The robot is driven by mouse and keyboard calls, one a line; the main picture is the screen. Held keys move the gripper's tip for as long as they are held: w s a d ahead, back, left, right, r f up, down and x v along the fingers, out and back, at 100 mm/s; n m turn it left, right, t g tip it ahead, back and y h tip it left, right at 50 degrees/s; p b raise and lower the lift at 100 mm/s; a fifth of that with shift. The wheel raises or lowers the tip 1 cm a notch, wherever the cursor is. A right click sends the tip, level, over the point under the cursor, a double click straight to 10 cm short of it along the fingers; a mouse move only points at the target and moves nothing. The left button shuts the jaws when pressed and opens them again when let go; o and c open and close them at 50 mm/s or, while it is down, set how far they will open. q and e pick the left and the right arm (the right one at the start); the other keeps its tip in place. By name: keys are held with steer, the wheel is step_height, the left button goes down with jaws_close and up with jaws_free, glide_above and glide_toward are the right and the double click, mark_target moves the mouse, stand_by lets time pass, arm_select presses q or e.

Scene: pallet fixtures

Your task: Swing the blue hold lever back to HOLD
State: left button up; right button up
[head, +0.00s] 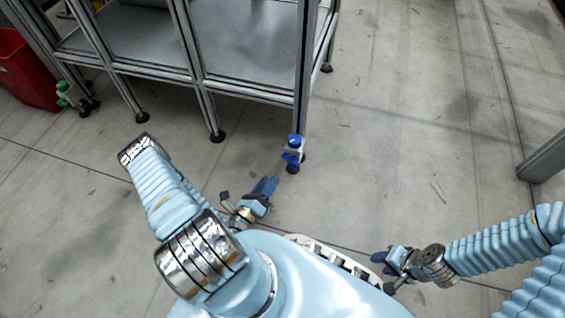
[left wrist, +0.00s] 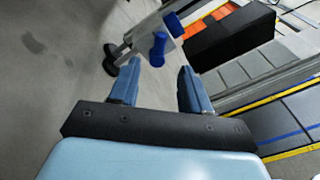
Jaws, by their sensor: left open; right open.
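The blue hold lever (head: 291,159) sits on a small pale bracket low on the near right leg of the metal frame, below a blue knob (head: 294,141). In the left wrist view the lever (left wrist: 158,48) points toward me, with the knob (left wrist: 173,24) behind it. My left gripper (head: 268,186) is open and empty, just short of the lever to its lower left. In the left wrist view the lever lies ahead of the gap between the fingers (left wrist: 158,70); I see no clear contact. My right gripper (head: 385,256) is open and empty, low on the right, away from the fixture.
The metal frame (head: 150,69) stands on several black feet. A similar green-knobbed fixture (head: 63,95) is on its left leg, beside a red bin (head: 25,75). Another metal post (head: 545,158) stands at the right edge. The grey floor (head: 410,140) between is clear.

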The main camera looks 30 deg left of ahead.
mark_target(290, 159)
arm_select(q)
steer(key=w+b, duration=0.1)
steer(key=w, duration=0.8)
steer(key=shift+w, duration=0.4)
jaws_close()
